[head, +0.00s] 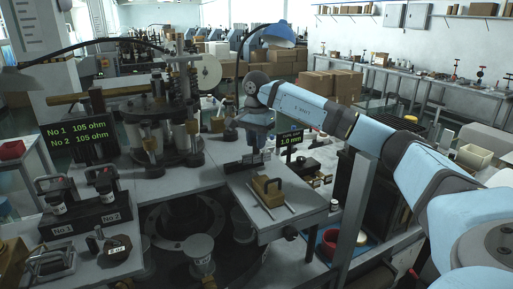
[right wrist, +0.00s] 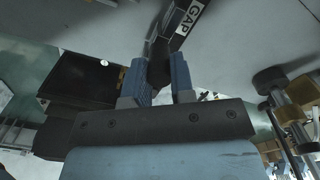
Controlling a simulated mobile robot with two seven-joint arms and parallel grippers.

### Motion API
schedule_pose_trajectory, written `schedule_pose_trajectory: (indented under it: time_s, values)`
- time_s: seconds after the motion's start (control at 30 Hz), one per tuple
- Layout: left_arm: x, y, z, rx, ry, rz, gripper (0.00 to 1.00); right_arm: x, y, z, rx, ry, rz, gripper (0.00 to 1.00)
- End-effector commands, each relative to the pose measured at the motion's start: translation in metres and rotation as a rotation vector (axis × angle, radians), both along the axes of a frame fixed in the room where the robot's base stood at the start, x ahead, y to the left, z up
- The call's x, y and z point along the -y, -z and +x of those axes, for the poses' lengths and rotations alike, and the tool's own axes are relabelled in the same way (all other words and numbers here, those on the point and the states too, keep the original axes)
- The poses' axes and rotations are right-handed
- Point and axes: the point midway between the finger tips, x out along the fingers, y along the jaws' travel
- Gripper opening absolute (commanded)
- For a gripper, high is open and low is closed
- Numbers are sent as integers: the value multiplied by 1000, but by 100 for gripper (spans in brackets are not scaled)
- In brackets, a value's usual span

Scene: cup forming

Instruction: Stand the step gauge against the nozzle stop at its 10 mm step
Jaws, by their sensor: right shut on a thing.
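My right gripper (head: 257,146) reaches in from the right and points down over the middle bench. In the right wrist view its two blue fingers (right wrist: 166,72) are shut on a dark bar-like piece with a white GAP label (right wrist: 188,17), which looks like the step gauge. In the head view a dark stepped block (head: 246,162) shows just below the gripper, at the bench top. Whether it touches the bench or a stop I cannot tell. The nozzle stop is not clearly made out. My left gripper is not in view.
A small 1.0 mm display (head: 290,139) stands right of the gripper. A round machine with upright posts (head: 165,135) stands to the left. A resistance display (head: 78,138) is farther left.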

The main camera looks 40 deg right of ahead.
Motion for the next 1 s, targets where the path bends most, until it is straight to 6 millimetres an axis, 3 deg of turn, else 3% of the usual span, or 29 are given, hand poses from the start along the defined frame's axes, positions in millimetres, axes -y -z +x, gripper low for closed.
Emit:
schedule_pose_trajectory:
  time_s: [0.2,0.53,0.57,0.67,1.0]
  values:
    - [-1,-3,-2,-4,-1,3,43,0,26,0,-1,1,0,0]
    - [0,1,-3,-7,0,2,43,0,31,0,0,0,0,0]
    - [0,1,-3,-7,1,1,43,0,31,0,-1,0,1,25]
    - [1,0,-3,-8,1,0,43,0,30,0,-1,0,0,48]
    - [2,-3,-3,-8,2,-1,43,0,25,0,0,0,0,48]
